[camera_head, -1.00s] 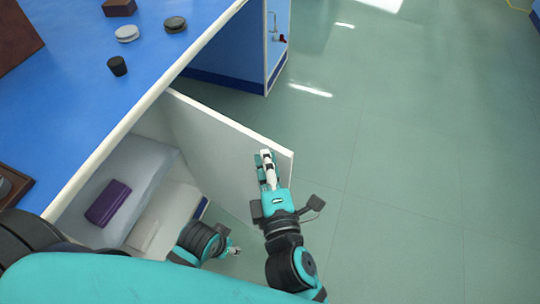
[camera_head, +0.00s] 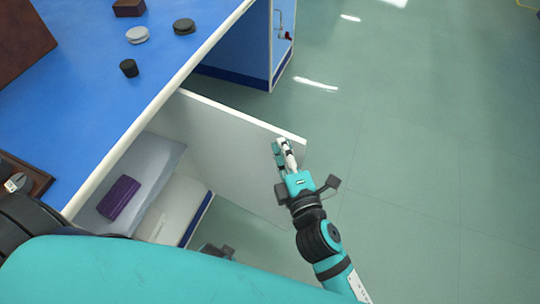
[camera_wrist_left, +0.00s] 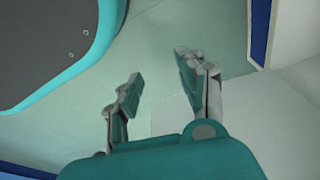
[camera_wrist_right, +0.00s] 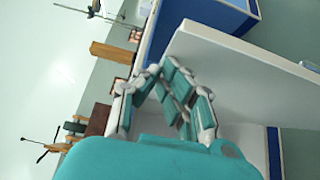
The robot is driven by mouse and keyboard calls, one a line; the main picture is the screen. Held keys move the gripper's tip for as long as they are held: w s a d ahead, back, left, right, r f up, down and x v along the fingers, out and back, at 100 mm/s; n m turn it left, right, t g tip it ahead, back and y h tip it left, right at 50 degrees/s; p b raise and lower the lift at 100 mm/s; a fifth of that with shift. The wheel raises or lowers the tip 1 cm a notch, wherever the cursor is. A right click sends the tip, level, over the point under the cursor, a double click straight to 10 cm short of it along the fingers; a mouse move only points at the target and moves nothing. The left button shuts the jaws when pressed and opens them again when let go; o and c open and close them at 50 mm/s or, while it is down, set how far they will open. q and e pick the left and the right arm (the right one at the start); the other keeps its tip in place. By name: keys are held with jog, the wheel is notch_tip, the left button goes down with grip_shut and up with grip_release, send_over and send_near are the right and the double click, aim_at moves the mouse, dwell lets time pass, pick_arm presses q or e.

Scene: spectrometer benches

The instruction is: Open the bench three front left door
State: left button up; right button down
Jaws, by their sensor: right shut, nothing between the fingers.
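The white door (camera_head: 225,140) of the blue-topped bench stands wide open, with its free edge out over the floor. My right gripper (camera_head: 283,150) is shut and empty at the inner face of the door, near its free edge. In the right wrist view its fingertips (camera_wrist_right: 158,75) are together beside the door panel (camera_wrist_right: 235,75); I cannot tell if they touch it. My left gripper is mostly hidden behind my body in the head view; in the left wrist view its fingers (camera_wrist_left: 155,70) are apart with nothing between them.
Inside the open compartment lies a purple box (camera_head: 119,198) on a grey shelf (camera_head: 160,158). The bench top (camera_head: 90,95) holds a dark cup (camera_head: 129,68) and several discs and blocks. Another blue cabinet (camera_head: 240,55) stands beyond the door. The floor (camera_head: 420,160) at right is clear.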

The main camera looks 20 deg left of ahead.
aim_at(293, 139)
jog(key=w, duration=0.2)
jog(key=w+d, duration=0.1)
jog(key=w, duration=0.1)
jog(key=shift+p, duration=0.4)
pick_arm(q)
jog(key=s+f, duration=0.2)
jog(key=f, duration=0.1)
jog(key=shift+s+a+f, duration=0.1)
jog(key=shift+s+a, duration=0.1)
jog(key=shift+s, duration=0.2)
pick_arm(e)
jog(key=shift+s+d, duration=0.15)
jog(key=v, duration=1.1)
jog(key=shift+s+d, duration=0.2)
jog(key=shift+s, duration=0.1)
